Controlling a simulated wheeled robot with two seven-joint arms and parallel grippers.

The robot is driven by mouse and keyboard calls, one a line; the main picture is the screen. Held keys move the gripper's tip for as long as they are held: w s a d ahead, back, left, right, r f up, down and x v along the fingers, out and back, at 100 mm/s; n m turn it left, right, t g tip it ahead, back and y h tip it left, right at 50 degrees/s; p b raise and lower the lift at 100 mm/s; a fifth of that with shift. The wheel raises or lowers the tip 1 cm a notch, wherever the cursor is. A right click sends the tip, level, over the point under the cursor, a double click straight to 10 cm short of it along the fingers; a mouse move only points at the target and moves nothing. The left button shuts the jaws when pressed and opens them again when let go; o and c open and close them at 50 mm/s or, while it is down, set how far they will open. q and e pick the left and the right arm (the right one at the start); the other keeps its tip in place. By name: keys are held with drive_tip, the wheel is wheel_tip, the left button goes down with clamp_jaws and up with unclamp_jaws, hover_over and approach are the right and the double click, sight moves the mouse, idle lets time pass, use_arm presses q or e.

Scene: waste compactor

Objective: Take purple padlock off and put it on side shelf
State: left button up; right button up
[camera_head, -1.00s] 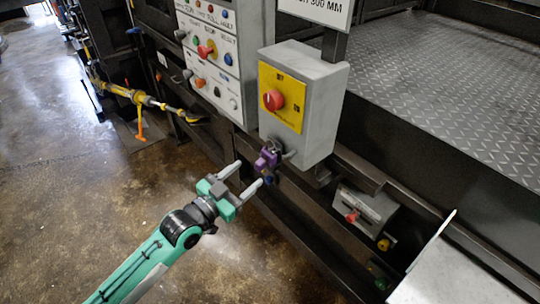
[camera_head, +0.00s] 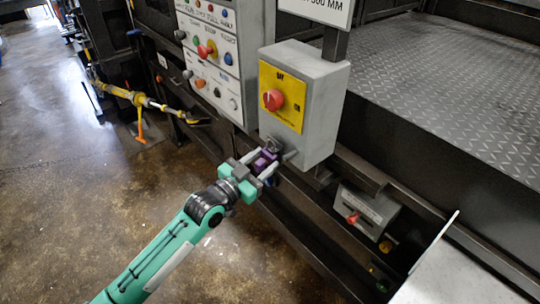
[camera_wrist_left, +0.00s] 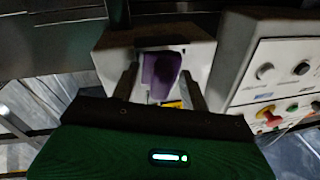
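The purple padlock (camera_head: 261,163) hangs at the lower front of the grey switch box (camera_head: 325,100) with the yellow plate and red knob. My left gripper (camera_head: 262,164) reaches up to it, with one finger on each side of the padlock. In the left wrist view, the padlock (camera_wrist_left: 161,72) shows between the two fingers, with narrow gaps beside it, so the gripper looks open around it. The padlock's shackle is hard to make out. My right gripper is not in view. A pale flat surface (camera_head: 462,277), possibly the side shelf, lies at the lower right.
A button panel (camera_head: 212,55) stands left of the switch box. Dark rails (camera_head: 290,225) run below it. A small grey box with a red knob (camera_head: 366,212) sits lower right. A yellow tool (camera_head: 135,97) stands at left. The floor at left is clear.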

use_arm(q)
drive_tip(key=c, duration=0.4)
drive_tip(key=shift+r, duration=0.15)
